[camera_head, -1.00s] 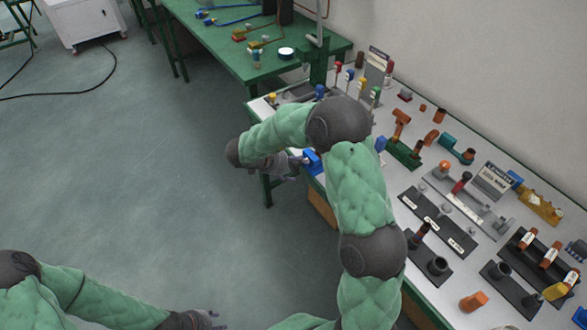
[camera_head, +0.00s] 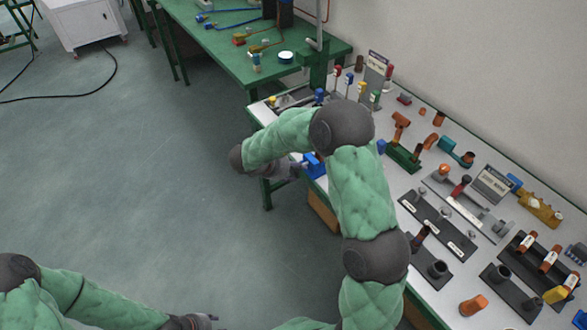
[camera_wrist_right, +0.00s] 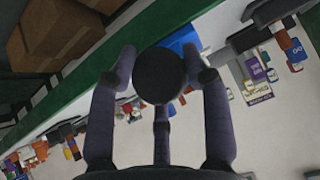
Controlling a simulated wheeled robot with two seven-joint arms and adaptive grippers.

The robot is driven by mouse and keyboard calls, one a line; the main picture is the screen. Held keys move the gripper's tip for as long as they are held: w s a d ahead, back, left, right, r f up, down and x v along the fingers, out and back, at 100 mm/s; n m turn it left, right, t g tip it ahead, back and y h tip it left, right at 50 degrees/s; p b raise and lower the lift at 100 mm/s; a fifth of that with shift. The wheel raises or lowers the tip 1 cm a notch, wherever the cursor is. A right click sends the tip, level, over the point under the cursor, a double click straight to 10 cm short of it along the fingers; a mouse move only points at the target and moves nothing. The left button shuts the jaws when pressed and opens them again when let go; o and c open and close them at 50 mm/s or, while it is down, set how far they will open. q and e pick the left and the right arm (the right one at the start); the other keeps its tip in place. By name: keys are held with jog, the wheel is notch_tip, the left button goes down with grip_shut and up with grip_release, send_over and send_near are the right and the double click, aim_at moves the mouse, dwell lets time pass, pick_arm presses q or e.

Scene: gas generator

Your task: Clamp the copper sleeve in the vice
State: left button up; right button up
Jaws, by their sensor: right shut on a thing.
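A blue vice (camera_head: 315,166) sits at the near edge of the white bench top, partly hidden by my right arm; its blue body also shows in the wrist view (camera_wrist_right: 181,39). My right gripper (camera_head: 294,167) is beside the vice, just off the bench edge. In the wrist view its fingers (camera_wrist_right: 158,68) are shut around a dark round knob (camera_wrist_right: 160,76) in front of the vice. I cannot pick out the copper sleeve at the vice. My left gripper (camera_head: 205,320) is low at the bottom edge, away from the bench, its fingers too small to read.
Copper-coloured fittings (camera_head: 430,141) and a green fixture (camera_head: 403,157) stand on the white bench top (camera_head: 400,273). Black stands and orange parts fill its right side. A green table (camera_head: 225,50) adjoins at the back.

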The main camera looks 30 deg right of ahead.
jog(key=shift+m+t+p, duration=0.35)
jog(key=shift+m+t, duration=0.05)
jog(key=shift+t, duration=0.5)
jog(key=shift+f+m+t, duration=0.1)
jog(key=shift+m+t, duration=0.3)
jog(key=shift+t, duration=0.2)
jog(key=t+b, duration=0.1)
jog(key=b, duration=0.1)
jog(key=m+t+b, duration=0.1)
jog(key=b, duration=0.1)
jog(key=m+t+b, duration=0.1)
jog(key=t+b, duration=0.1)
jog(key=shift+s+f, duration=0.15)
jog(key=shift+f, duration=0.1)
jog(key=shift+m+t+h+b, duration=0.4)
jog(key=shift+m+t+b, duration=0.3)
jog(key=shift+t, duration=0.1)
jog(key=shift+r+m+t, duration=0.1)
jog(key=shift+m+t, duration=0.4)
jog(key=shift+t, duration=0.1)
jog(key=shift+m+t+h, duration=0.8)
jog(key=shift+m+t, duration=0.3)
jog(key=m+t+h, duration=0.2)
jog(key=m, duration=0.1)
jog(key=shift+m+h, duration=1.1)
jog(key=shift+m, duration=0.2)
jog(key=shift+m+t, duration=0.3)
